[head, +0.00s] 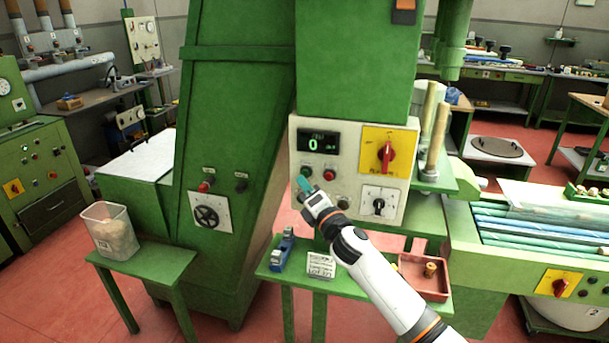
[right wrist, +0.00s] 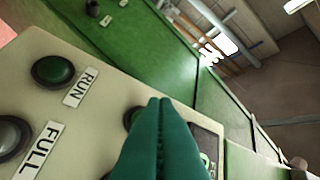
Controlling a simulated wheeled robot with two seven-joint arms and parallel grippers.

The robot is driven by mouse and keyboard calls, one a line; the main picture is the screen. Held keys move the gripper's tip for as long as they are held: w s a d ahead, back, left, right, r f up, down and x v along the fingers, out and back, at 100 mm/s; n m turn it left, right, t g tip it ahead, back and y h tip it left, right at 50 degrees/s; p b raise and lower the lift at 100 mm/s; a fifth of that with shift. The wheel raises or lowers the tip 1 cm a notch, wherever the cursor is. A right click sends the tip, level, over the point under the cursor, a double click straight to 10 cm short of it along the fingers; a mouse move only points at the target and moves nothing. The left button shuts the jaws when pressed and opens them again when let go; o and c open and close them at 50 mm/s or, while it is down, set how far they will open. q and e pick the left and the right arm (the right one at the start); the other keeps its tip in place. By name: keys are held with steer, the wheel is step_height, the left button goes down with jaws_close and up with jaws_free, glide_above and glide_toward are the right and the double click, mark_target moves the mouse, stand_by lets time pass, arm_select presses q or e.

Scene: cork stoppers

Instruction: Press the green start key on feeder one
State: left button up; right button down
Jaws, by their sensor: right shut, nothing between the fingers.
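The cream control panel (head: 350,150) on the green machine carries a green key (head: 306,171) with a red key (head: 329,174) to its right. My right gripper (head: 304,184) has its teal fingers shut and empty, with the tips just below the green key. In the right wrist view the shut fingers (right wrist: 160,110) partly cover a dark green round key (right wrist: 131,117); I cannot tell whether they touch it. A green round piece labelled RUN (right wrist: 53,70) and a grey one labelled FULL (right wrist: 12,135) sit clear of the fingers. My left gripper is not in view.
A display (head: 319,141) reading 0 is above the keys. A red rotary switch (head: 386,153) on yellow and a black one (head: 379,204) are to the right.

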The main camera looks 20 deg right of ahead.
steer(key=shift+w+d, duration=0.1)
stand_by(0.3)
steer(key=shift+w+d, duration=0.15)
steer(key=shift+w, duration=0.1)
steer(key=shift+w+d, duration=0.25)
steer(key=shift+w, duration=0.1)
stand_by(0.8)
steer(key=shift+s, duration=0.1)
steer(key=shift+s+a, duration=0.45)
steer(key=shift+s, duration=0.15)
steer(key=s+a, duration=0.1)
steer(key=s, duration=0.1)
steer(key=s+a+p, duration=0.1)
steer(key=s, duration=0.1)
steer(key=shift+a, duration=0.4)
